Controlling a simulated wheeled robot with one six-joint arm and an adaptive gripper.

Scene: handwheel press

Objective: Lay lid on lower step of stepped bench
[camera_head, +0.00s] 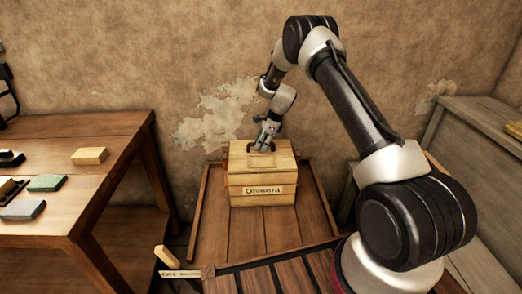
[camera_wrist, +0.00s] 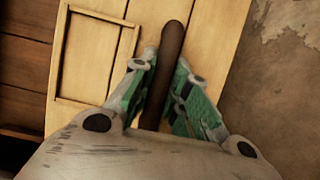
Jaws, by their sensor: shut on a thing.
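A pale wooden crate (camera_head: 262,193) with a lettered front plate stands on brown planks in the middle of the head view. Its light plank lid (camera_head: 240,147) appears to lie on top; I cannot tell whether there is a gap under it. My gripper (camera_head: 264,149) points down at the lid from above. In the wrist view, my gripper (camera_wrist: 164,66) is shut on the lid's dark brown bar handle (camera_wrist: 171,42), with one green-sided finger on each side. Pale lid boards (camera_wrist: 205,35) show below the handle. I cannot tell for certain which furniture is the stepped bench.
A brown table (camera_head: 90,128) at left carries several small blocks and has a low shelf (camera_head: 128,215). Grey wooden furniture (camera_head: 480,112) stands at right, partly behind my arm. A dark slatted surface (camera_head: 270,279) is in front. The wall is close behind the crate.

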